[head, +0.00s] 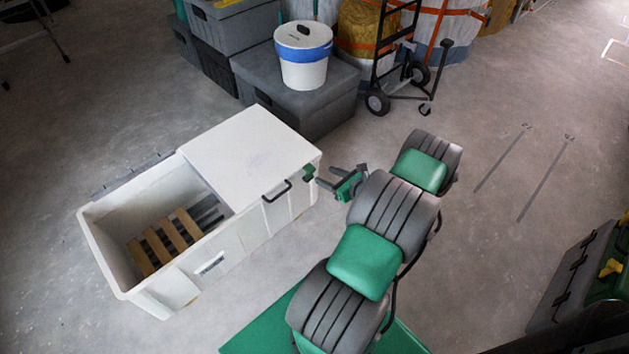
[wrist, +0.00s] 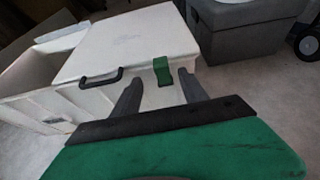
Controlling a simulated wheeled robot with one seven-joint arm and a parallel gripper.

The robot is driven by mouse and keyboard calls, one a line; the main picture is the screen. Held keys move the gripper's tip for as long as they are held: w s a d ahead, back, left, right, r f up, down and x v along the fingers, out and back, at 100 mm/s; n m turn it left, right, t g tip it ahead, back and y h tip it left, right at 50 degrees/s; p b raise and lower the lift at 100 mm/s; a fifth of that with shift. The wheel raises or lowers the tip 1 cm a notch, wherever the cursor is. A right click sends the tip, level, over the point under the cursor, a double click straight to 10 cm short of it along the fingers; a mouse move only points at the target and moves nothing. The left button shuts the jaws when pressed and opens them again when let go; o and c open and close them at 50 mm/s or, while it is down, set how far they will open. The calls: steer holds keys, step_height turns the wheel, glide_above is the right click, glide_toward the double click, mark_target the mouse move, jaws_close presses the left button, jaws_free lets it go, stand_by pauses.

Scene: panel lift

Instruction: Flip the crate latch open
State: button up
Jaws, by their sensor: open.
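The white crate (head: 240,240) stands on the floor at the left of the head view, and its wall also shows in the wrist view (wrist: 110,100). A white lid panel (head: 252,155) covers its right part. The small green latch (head: 308,173) sits at the lid's front edge near the right corner. In the wrist view the latch (wrist: 162,71) hangs over the edge, framed between my fingers. My gripper (head: 325,177) is open and empty, its tips just short of the latch in the head view. Whether they touch it I cannot tell.
A black handle (head: 276,191) sticks out from the crate front, left of the latch. Wooden slats (head: 165,240) lie inside the open left part. A grey box (head: 310,105) with a white bucket (head: 303,60) stands behind.

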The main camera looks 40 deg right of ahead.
mark_target(312, 169)
steer(key=b+x, duration=0.1)
steer(key=x, duration=0.6)
steer(key=shift+w+f+b, duration=0.15)
steer(key=shift+w+b, duration=0.15)
jaws_close()
stand_by(1.0)
